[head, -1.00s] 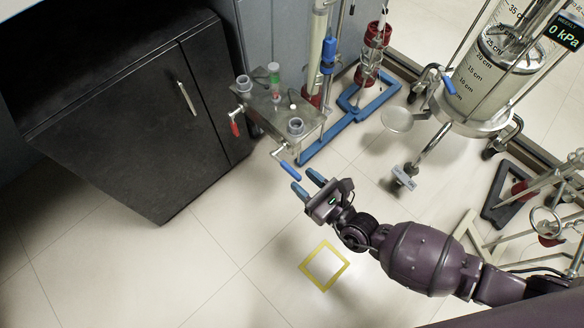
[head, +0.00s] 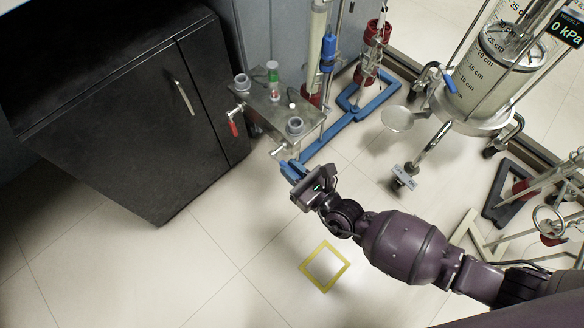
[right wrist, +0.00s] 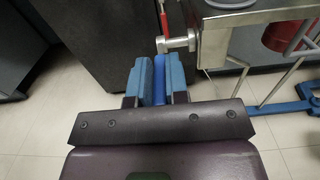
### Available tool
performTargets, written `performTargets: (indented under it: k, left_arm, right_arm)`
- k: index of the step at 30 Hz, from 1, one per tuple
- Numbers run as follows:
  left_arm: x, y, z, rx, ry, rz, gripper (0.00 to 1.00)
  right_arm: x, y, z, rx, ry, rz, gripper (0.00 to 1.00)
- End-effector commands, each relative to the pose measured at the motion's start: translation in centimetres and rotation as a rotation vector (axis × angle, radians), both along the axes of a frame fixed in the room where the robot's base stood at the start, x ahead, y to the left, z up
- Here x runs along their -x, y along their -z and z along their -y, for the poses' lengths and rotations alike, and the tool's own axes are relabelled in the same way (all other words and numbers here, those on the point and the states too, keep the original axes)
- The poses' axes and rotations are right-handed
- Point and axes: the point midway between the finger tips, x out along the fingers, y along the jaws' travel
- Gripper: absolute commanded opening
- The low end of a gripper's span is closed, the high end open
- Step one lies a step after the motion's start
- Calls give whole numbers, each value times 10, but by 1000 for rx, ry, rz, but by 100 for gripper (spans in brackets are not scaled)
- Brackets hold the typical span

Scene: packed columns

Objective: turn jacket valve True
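A steel box (head: 278,112) with grey ports on top stands on the rig beside the dark cabinet. A small valve (head: 280,149) with a blue lever sticks out of its front corner. The blue lever (right wrist: 159,82) lies between the two blue fingers of my right gripper (head: 292,168) with no clear gap beside it in the right wrist view; the gripper appears shut on it. The fingers hide most of the lever in the head view. A second valve with a red lever (head: 233,129) hangs at the box's left side. My left gripper is not in view.
A black cabinet (head: 120,120) with a metal handle stands on the left. A blue stand base (head: 345,115) and glass columns are behind the box. A large graduated vessel (head: 490,75) on a wheeled frame is at right. A yellow square (head: 324,266) marks open floor.

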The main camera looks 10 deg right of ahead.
Motion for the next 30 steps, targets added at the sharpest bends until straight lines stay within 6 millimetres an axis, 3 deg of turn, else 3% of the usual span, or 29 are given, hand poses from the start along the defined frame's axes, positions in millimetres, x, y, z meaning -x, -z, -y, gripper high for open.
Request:
performTargets:
  k: [17, 30]
  left_arm:
    - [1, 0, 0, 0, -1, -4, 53]
    - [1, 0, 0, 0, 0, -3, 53]
  right_arm:
    - [0, 4, 1, -30, -1, 45, 0]
    - [-1, 20, 0, -171, -1, 238, 0]
